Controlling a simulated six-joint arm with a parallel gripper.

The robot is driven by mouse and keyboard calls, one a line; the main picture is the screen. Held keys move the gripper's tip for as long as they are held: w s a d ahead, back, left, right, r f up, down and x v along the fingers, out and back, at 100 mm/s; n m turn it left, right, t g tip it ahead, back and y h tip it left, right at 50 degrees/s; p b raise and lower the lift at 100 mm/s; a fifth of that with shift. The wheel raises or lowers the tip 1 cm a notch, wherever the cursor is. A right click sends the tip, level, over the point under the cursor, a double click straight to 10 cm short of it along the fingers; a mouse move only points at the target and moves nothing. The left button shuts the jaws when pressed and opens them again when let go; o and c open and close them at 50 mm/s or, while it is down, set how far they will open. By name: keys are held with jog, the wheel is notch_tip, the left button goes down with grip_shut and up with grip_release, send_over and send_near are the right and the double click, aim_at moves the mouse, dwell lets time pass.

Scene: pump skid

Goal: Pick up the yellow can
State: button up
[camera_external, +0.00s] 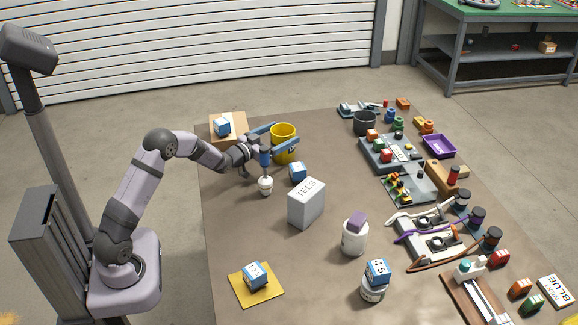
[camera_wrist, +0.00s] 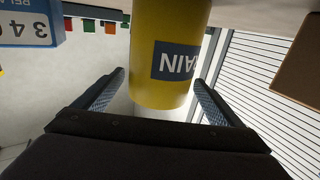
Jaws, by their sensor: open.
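The yellow can (camera_external: 284,132) stands upright near the far left part of the brown mat, its open top showing dark inside. In the wrist view the can (camera_wrist: 160,25) appears upside down, with a blue label ending in "AIN". My gripper (camera_external: 285,136) is open and level at the can, with a blue finger on either side of it. In the wrist view my gripper (camera_wrist: 159,80) has its fingers apart, with the can between or just beyond their tips. Contact cannot be told.
A cardboard box (camera_external: 240,119) with a blue-white block (camera_external: 222,127) is left of the can. A small white bottle (camera_external: 265,187), a blue block (camera_external: 298,173) and a grey "TEES" box (camera_external: 306,210) are nearer the camera. Fixtures crowd the right side.

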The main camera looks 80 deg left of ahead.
aim_at(291, 129)
jog(key=shift+p+x, duration=0.65)
jog(key=shift+x, duration=1.9)
jog(key=shift+c, duration=0.4)
jog(key=shift+r, duration=0.1)
jog(key=c, duration=1.6)
notch_tip(291, 129, up, 10)
jog(key=shift+b, duration=0.3)
